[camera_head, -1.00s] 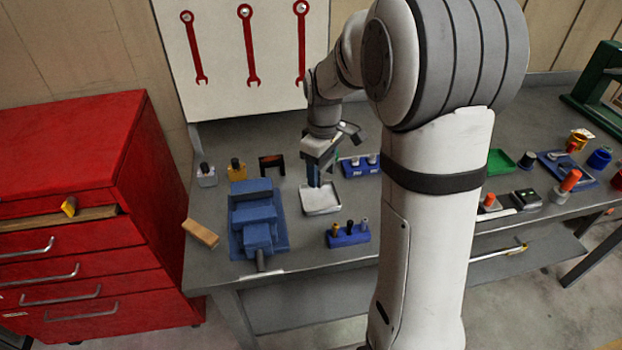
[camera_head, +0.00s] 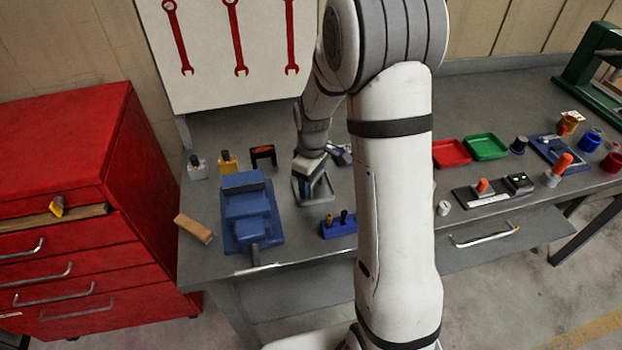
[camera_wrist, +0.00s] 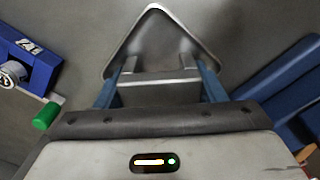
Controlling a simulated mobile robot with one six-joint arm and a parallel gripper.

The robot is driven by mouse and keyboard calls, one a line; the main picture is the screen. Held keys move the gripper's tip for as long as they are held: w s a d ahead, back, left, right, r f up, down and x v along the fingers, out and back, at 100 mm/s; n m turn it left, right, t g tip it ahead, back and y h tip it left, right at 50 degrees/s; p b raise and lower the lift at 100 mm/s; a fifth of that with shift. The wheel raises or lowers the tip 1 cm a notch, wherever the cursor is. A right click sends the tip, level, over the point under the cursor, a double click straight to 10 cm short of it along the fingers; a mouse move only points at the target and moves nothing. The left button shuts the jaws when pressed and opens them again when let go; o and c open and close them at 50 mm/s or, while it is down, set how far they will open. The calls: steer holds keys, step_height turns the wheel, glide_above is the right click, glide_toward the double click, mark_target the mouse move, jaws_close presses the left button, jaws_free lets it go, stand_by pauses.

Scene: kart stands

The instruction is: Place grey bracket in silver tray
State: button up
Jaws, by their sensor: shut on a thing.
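The silver tray (camera_head: 297,196) lies on the grey bench to the right of the blue vise. In the wrist view the tray (camera_wrist: 155,32) shows as a corner with a raised bright rim beyond my fingers. My gripper (camera_head: 315,190) points down over the tray. Its blue fingers (camera_wrist: 158,90) are shut on the grey bracket (camera_wrist: 158,86), which spans the gap between them. The bracket is over the tray's area. Whether it touches the tray floor cannot be told. In the head view the bracket is not clearly distinguishable at my fingers.
The blue vise (camera_head: 248,208) stands close on the left. A blue holder with pegs (camera_head: 338,228) is in front, partly behind my arm. Another blue holder (camera_wrist: 40,65) shows at left in the wrist view. A wooden block (camera_head: 193,229) lies at the bench's left edge.

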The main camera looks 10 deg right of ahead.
steer(key=shift+f, duration=0.1)
steer(key=o, duration=1)
step_height(320, 180, up, 12)
steer(key=shift+s+r+b, duration=0.1)
steer(key=shift+b, duration=0.25)
steer(key=s+r+m+t, duration=0.1)
steer(key=s+m, duration=0.3)
steer(key=s, duration=0.6)
steer(key=s+r+m+t, duration=0.2)
steer(key=s+r+m, duration=0.2)
steer(key=s, duration=0.7)
steer(key=shift+s+r+m, duration=0.15)
steer(key=shift+s+m, duration=0.05)
steer(key=shift+m, duration=0.3)
